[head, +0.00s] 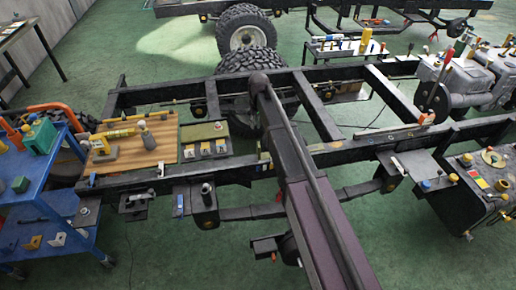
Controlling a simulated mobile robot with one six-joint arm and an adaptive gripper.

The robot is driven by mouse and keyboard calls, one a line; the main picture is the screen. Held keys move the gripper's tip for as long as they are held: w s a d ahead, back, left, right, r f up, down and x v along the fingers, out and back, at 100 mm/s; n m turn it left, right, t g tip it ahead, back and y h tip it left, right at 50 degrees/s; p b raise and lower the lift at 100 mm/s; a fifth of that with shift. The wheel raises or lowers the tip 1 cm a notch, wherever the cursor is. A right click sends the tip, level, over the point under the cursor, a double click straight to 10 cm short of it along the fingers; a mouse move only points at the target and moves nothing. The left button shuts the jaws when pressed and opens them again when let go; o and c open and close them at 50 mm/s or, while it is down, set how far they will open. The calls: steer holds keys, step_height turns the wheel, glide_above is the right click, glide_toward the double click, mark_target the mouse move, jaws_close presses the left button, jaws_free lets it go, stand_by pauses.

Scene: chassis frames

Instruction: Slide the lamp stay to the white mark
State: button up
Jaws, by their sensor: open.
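I cannot pick out the lamp stay or the white mark with certainty. Several small fittings sit along the near rail of the black chassis frame (115,186). A dark bracket (137,201) hangs on its left part, and a small plate with a dark upright cylinder (205,194) is to the right of that. A small light upright piece (160,170) stands on the rail above them. My arm crosses the middle of the head view and covers part of the near rail. My gripper does not show; its fingers are out of sight.
A wooden board (150,154) with yellow tools and an olive tray (204,132) lie across the frame. A blue cart (45,170) stands left. An engine (470,80) and a dark box (482,182) are at right. A tyre (245,60) stands behind. Green floor is open in front.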

mark_target(259, 148)
steer(key=shift+f, duration=0.1)
step_height(259, 148, down, 14)
steer(key=b, duration=1.3)
steer(key=shift+r+b, duration=0.25)
steer(key=shift+b, duration=0.1)
jaws_close()
